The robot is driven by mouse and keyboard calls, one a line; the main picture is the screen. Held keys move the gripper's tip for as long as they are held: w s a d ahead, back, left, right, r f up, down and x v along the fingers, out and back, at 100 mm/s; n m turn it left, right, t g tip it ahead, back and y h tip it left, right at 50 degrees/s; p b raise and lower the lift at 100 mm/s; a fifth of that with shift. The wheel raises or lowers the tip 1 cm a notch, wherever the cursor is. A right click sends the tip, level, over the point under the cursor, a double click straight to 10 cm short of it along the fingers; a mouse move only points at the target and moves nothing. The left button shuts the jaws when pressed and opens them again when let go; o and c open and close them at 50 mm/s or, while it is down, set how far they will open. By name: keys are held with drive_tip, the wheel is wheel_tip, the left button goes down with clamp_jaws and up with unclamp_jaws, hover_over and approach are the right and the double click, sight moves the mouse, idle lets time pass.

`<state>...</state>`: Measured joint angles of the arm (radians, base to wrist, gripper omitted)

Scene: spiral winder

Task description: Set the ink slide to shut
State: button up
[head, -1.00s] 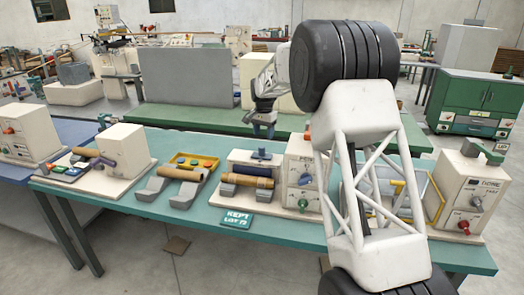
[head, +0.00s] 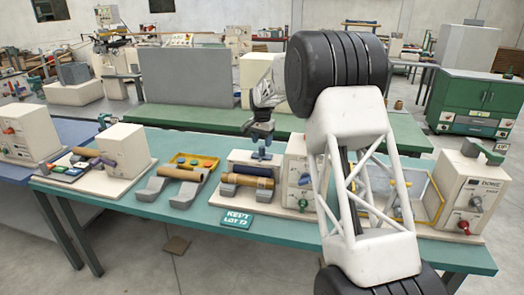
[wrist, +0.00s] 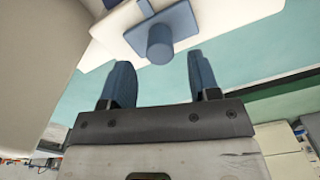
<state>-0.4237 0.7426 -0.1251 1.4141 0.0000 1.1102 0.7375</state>
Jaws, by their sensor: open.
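The likely ink slide is a blue plate with a round knob (wrist: 160,40) on a pale surface, seen in the wrist view. In the head view, it sits on top of the white unit (head: 238,158) behind the brown roll, and my gripper partly hides it. My gripper (head: 262,148) is just above that unit. In the wrist view, its two blue fingers (wrist: 158,64) are apart, with nothing held. The knob's end lies near the gap between the fingertips, with clear space on each side. I cannot read the slide's open or shut marking.
A pale box with knobs (head: 300,172) stands right beside the unit. A yellow tray (head: 190,160) is to the left.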

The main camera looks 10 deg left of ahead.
sight(262, 147)
drive_tip(key=shift+f, duration=2.4)
drive_tip(key=shift+c, duration=0.5)
clamp_jaws()
